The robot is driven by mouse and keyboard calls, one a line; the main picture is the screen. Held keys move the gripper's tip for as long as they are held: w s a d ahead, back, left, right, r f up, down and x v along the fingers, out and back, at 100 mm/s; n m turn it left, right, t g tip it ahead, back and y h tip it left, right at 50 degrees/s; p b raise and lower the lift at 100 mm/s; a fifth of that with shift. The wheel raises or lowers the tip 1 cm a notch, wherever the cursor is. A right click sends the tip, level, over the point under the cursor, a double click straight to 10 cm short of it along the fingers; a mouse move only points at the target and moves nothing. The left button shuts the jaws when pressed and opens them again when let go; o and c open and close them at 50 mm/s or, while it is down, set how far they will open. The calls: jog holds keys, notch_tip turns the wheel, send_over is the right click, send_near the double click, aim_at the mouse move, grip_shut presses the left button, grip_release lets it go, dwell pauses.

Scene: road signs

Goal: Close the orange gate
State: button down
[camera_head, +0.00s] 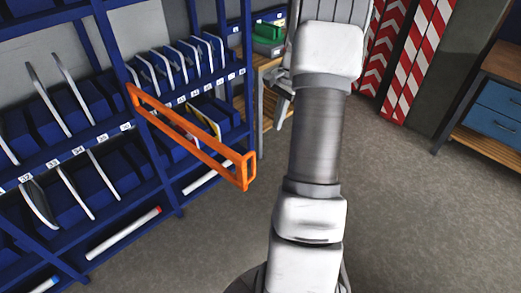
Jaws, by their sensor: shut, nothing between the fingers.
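The orange gate (190,136) is a long, narrow orange frame at the blue shelf rack (172,190). Its far end is at the rack near a blue upright, and its near end sticks out to the lower right, away from the shelves. My gripper (281,112) shows small and grey beside my arm, partly hidden by it. It is to the right of the gate and beyond its near end, apart from it. It is shut and holds nothing.
The rack holds several signs in numbered slots, and tubes lie low down. A wooden table (265,75) with a green case (268,34) stands behind my gripper. Red-and-white striped panels (415,60) and a blue-drawer bench (497,105) are at right. The grey floor (410,210) is clear.

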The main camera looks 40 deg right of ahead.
jog(key=a+f+p, duration=0.2)
jog(key=a+f, duration=0.4)
jog(key=f, duration=0.3)
jog(key=shift+a, duration=0.25)
jog(key=shift+w+f, duration=0.1)
